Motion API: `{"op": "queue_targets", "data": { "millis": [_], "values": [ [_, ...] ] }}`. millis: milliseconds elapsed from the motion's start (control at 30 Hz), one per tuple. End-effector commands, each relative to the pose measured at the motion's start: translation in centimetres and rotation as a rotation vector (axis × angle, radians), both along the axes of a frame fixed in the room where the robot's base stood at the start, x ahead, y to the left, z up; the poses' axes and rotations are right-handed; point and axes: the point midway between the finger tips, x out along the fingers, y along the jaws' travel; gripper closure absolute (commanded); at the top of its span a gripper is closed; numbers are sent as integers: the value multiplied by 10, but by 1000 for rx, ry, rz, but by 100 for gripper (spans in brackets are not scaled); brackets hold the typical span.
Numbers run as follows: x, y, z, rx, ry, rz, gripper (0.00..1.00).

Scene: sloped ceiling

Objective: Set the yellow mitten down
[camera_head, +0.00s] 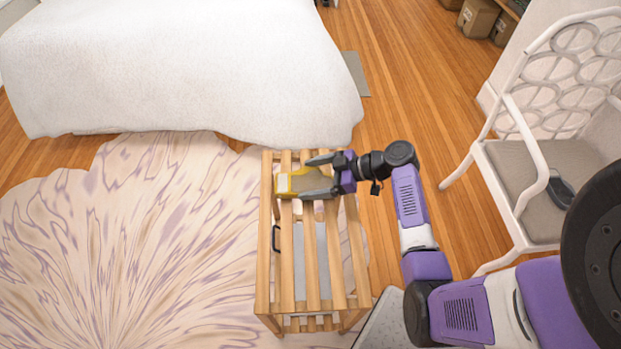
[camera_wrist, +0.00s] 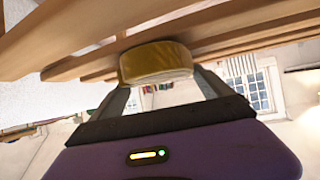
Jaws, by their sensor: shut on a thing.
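The yellow mitten (camera_head: 298,183) is between the fingers of my gripper (camera_head: 318,176) over the far end of a slatted wooden rack (camera_head: 312,260). My gripper is shut on the mitten. In the wrist view the mitten (camera_wrist: 157,62) shows as a mustard-yellow rounded form at the fingertips of my gripper (camera_wrist: 160,85). The rack's slats (camera_wrist: 60,35) are right beside it there. I cannot tell whether the mitten touches the slats.
A bed with a white cover (camera_head: 180,60) stands beyond the rack. A patterned rug (camera_head: 130,250) lies to the left. A white chair (camera_head: 540,170) with a dark object (camera_head: 560,188) on its seat stands at the right. The rack's near slats look bare.

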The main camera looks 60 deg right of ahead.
Motion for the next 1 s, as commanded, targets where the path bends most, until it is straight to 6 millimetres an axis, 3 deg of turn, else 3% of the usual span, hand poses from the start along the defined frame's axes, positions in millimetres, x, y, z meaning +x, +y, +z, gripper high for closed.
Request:
{"op": "queue_targets", "data": {
  "millis": [200,233,267,633,1000],
  "values": [
    [0,0,-4,0,0,0,50],
    [0,0,-3,0,0,0,4],
    [0,0,-2,0,0,0,0],
    [-3,-2,3,0,0,-2,0],
    [-58,-31,37,0,-1,-4,0]
  ]
}}
